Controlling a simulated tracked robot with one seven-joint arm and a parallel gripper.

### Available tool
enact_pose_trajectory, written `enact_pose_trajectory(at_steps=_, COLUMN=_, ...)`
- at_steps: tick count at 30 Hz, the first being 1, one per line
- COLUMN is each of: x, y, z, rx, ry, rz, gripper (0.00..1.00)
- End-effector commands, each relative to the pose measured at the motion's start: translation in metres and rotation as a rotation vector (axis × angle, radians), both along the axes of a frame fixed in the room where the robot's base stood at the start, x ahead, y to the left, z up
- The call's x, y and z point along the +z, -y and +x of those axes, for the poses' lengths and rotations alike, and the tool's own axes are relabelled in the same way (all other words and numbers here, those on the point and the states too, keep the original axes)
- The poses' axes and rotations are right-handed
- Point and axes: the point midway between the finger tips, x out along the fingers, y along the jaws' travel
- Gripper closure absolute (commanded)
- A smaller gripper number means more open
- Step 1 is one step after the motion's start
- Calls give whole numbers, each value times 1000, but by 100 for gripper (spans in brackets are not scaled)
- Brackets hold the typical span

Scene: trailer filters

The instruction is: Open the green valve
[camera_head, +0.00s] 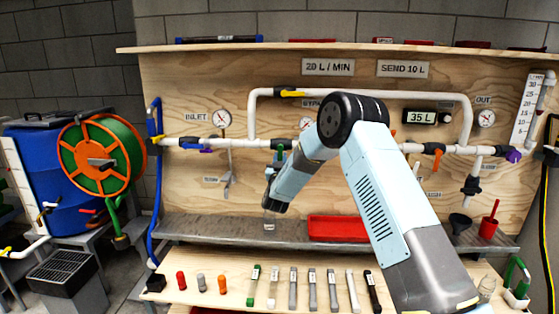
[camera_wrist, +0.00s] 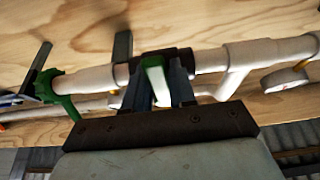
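The green valve's handle (camera_wrist: 155,78) is in the middle of the wrist view. It is a narrow green lever with a pale face, at a black valve body on the white pipe, and it points out across the pipe. The two dark fingers of my gripper (camera_wrist: 160,88) stand close on either side of it, with no clear gap. My gripper (camera_head: 270,180) is partly hidden there by my own arm.
Another green fitting (camera_wrist: 55,85) is at the left in the wrist view. White pipes (camera_head: 360,95) with gauges and coloured valves run along the plywood board.

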Motion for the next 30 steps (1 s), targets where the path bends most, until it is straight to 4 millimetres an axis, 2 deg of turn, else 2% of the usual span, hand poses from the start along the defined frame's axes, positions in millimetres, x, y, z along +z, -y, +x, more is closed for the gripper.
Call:
enact_pose_trajectory(at_steps=1, x=0, y=0, z=0, rx=0, ry=0, rz=0, gripper=83)
enact_pose_trajectory(at_steps=6, x=0, y=0, z=0, rx=0, ry=0, rz=0, gripper=99)
enact_pose_trajectory(at_steps=7, x=0, y=0, z=0, rx=0, ry=0, rz=0, gripper=100)
enact_pose_trajectory(at_steps=22, x=0, y=-2, z=0, rx=2, ry=1, rz=14, gripper=100)
enact_pose_trajectory(at_steps=30, x=-1, y=-7, z=0, rx=2, ry=3, rz=133, gripper=100)
